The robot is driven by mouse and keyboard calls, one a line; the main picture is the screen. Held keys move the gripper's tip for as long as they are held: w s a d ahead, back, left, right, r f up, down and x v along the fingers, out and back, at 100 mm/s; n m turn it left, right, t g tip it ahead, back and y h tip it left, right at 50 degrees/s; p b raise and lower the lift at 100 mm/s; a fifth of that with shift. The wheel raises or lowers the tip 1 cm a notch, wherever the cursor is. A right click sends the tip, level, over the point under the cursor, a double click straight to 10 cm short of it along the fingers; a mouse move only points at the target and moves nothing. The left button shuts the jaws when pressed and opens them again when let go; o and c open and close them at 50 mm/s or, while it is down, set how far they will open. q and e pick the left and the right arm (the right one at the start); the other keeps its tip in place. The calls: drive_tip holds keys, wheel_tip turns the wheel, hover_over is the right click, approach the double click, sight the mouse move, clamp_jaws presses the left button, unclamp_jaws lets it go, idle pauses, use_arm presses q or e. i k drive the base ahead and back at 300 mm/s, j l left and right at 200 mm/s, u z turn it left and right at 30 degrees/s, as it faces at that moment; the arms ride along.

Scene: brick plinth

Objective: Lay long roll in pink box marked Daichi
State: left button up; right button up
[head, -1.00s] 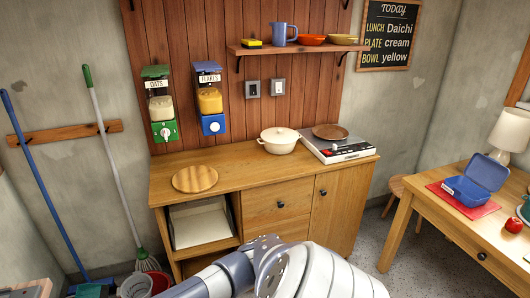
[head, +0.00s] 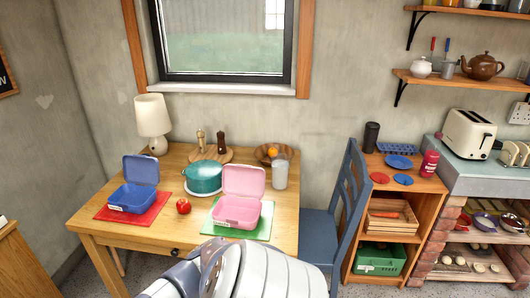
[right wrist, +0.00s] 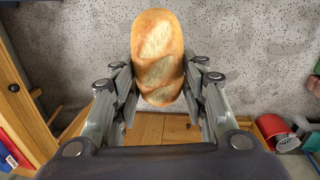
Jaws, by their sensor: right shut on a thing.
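The long roll (right wrist: 158,55), a golden scored loaf, shows in the right wrist view. My right gripper (right wrist: 158,85) is shut on it, with a finger on each side. The pink box (head: 238,208) stands with its lid up on a green mat on the wooden table in the head view. A small pale label is on its front; I cannot read it. My arm in front of the table hides part of the table's front edge. My left gripper is not in view.
A blue open box (head: 132,197) sits on a red mat (head: 108,212), left of a red apple (head: 183,206). A teal pot (head: 203,176) and a clear tumbler (head: 280,173) stand close behind the pink box. A blue chair (head: 340,205) stands at the table's right.

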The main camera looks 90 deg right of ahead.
sight(234, 217)
drive_tip(key=k+l+z, duration=0.1)
drive_tip(key=l, duration=0.6)
drive_tip(key=k+l+z, duration=0.1)
drive_tip(key=l, duration=0.6)
drive_tip(key=k+l, duration=0.15)
drive_tip(key=l, duration=0.6)
drive_tip(key=k+l+z, duration=0.15)
drive_tip(key=l, duration=0.55)
drive_tip(key=i, duration=0.05)
